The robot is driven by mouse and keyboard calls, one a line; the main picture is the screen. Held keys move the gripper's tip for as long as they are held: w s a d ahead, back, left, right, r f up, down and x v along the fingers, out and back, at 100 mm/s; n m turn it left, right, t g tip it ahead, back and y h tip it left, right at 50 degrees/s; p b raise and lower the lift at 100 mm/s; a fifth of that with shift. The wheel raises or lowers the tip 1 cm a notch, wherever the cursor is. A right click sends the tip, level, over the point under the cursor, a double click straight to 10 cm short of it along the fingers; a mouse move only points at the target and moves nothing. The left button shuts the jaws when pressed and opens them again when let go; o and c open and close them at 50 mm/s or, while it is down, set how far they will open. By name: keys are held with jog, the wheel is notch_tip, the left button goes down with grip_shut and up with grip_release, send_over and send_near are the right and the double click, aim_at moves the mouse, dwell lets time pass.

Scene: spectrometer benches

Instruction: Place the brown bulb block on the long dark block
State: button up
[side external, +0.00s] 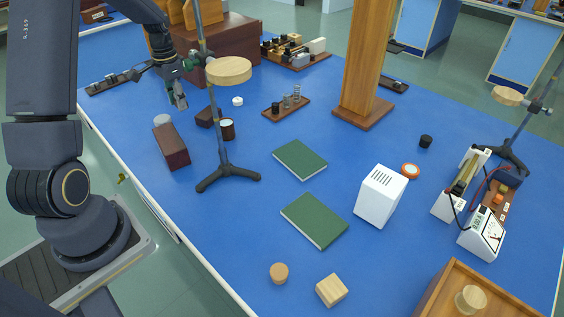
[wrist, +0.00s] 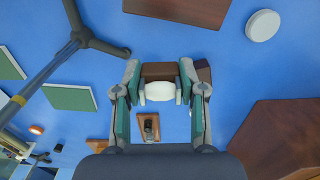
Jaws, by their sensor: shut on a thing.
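The brown bulb block (wrist: 160,71) is between the two fingers of my gripper (wrist: 160,92) in the wrist view, its rounded white bulb facing the camera. My gripper is shut on it. In the side view my gripper (side external: 178,98) hangs above the table behind the long dark block; I cannot make out the held block there. The long dark block (side external: 173,146) lies on the blue table, left of the tripod stand. In the wrist view it shows at the top edge (wrist: 178,10), partly cut off, apart from the held block.
A white disc (side external: 160,119) is beside the long block's far end. A small dark block (side external: 204,117) and a brown cup (side external: 227,128) stand close to its right. A tripod stand (side external: 224,172) with a wooden disc (side external: 229,70) rises nearby. Green books (side external: 315,219) lie further right.

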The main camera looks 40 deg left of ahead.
jog(key=shift+w+a+f, duration=1.05)
jog(key=shift+w+f, duration=0.65)
jog(key=shift+f, duration=0.3)
jog(key=shift+w+a+f, duration=1.1)
jog(key=shift+w+f, duration=0.55)
jog(key=shift+f, duration=0.4)
jog(key=shift+w+a+f, duration=1.05)
jog(key=shift+w+f, duration=0.65)
jog(key=shift+f, duration=0.3)
jog(key=shift+f, duration=0.1)
jog(key=o, duration=1.2)
notch_tip(320, 180, up, 12)
